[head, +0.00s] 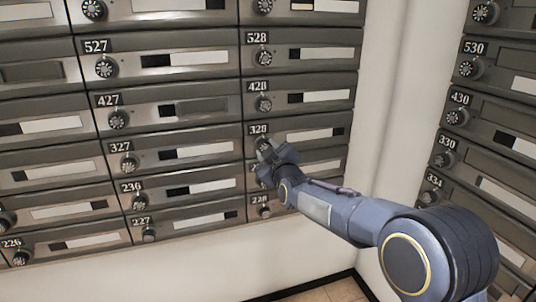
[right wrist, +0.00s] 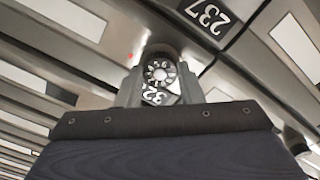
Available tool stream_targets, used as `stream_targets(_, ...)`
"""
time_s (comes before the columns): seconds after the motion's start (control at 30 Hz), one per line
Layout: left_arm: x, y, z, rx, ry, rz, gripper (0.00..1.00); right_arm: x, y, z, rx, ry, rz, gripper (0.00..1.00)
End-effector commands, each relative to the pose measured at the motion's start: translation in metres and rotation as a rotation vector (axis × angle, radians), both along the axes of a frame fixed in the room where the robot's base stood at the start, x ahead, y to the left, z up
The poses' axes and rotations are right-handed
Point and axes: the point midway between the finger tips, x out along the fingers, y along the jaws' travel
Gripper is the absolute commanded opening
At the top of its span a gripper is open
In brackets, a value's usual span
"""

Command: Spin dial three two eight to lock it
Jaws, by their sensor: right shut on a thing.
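The mailbox door numbered 328 (head: 308,135) is in the right column of the mailbox wall, with its number plate (head: 258,130) just above its dial. My right gripper (head: 268,152) is at that dial, coming in from the lower right, and mostly covers it in the head view. In the right wrist view the round dial (right wrist: 160,73) with pale marks sits between the two fingers of my right gripper (right wrist: 160,85), which are shut on its sides. A plate reading "32" (right wrist: 153,95) shows partly between the fingers. My left gripper is not in view.
Other doors with dials surround it: 428 (head: 264,104) above, 327 (head: 120,161) to the left, 228 (head: 264,211) below. A white wall corner (head: 388,90) and another mailbox bank (head: 490,110) stand at right. A plate reading 237 (right wrist: 212,15) shows in the wrist view.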

Motion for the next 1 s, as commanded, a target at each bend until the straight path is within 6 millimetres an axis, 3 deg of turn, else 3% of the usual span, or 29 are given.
stream_targets(0.6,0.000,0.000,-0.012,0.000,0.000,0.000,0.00,0.000,-0.001,-0.002,0.528,0.174,-0.002,0.11)
stream_targets(1.0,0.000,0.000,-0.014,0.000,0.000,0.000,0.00,0.000,0.000,-0.002,0.714,0.234,-0.002,0.11)
